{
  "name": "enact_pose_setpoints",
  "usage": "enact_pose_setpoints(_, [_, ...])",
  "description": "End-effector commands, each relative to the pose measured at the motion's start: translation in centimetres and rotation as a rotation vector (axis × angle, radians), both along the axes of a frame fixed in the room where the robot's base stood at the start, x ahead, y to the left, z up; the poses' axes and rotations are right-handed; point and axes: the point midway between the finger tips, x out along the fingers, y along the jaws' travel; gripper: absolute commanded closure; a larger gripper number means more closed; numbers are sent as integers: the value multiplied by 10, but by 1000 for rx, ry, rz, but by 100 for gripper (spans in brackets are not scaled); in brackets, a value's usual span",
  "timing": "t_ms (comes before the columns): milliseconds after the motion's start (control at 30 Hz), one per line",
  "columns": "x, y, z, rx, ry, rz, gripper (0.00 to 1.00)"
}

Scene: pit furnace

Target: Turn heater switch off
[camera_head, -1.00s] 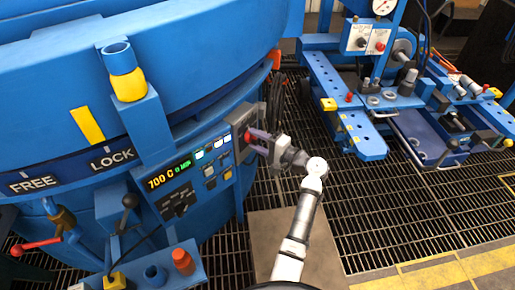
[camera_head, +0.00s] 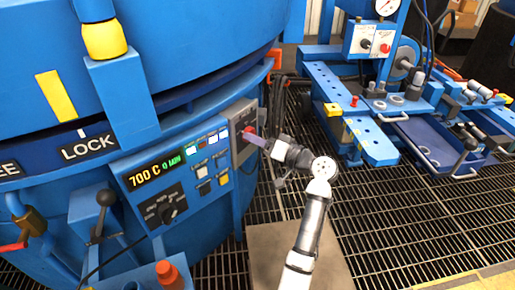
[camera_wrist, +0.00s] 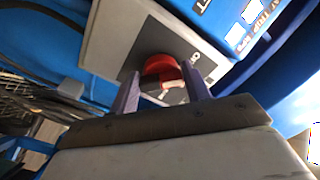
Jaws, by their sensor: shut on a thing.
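The red switch knob (camera_head: 248,131) sits on a grey box (camera_head: 238,115) at the right end of the furnace's control panel. I take it to be the heater switch. My gripper (camera_head: 253,139) reaches it from the right, its purple fingers at the knob. In the wrist view the knob (camera_wrist: 162,74) sits between the two fingers of my gripper (camera_wrist: 162,82), which is shut on it. A dark plate with partly hidden lettering lies behind the knob. The knob's exact setting cannot be read.
The blue furnace panel has a display (camera_head: 157,170) reading 700 C, several small buttons and a black selector knob (camera_head: 168,213). A lever (camera_head: 103,210) stands to its left. A blue workbench machine (camera_head: 400,110) stands at the right. Open grating floor lies between.

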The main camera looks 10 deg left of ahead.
Motion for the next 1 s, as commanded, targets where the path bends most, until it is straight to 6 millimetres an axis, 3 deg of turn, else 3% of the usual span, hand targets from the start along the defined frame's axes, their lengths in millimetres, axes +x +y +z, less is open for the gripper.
enact_pose_setpoints(733, [0,-1,0,-32,-82,0,76])
enact_pose_setpoints(767, [0,-1,0,-32,-82,0,50])
enact_pose_setpoints(900, [0,-1,0,-31,-81,-1,32])
enact_pose_setpoints(1000, [0,-1,0,-31,-81,-1,31])
